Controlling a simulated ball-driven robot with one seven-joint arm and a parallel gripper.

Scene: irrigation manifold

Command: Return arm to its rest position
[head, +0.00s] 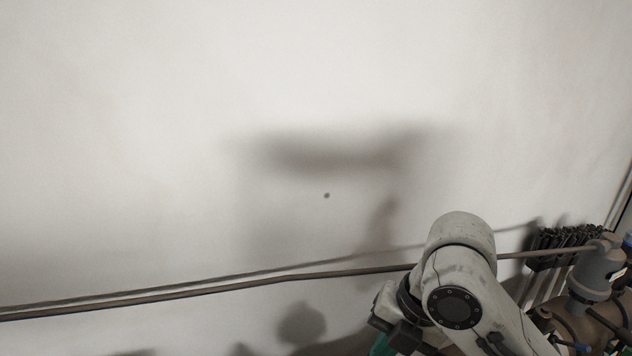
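My arm shows at the lower right of the head view as a pale, scuffed rounded link with a dark round cap. It is bent, and one part runs down to the bottom edge of the picture. Dark blocky parts and a bit of teal show beside it at the bottom edge; I cannot tell what they belong to. No gripper fingers can be made out, so I cannot see whether the gripper holds anything.
A thin pipe (215,289) runs along the pale wall (150,130) and passes behind my arm. Grey and brown manifold fittings (597,268) crowd the lower right, beside a dark ribbed part (562,242). Soft shadows fall on the wall. The space before the upper wall looks clear.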

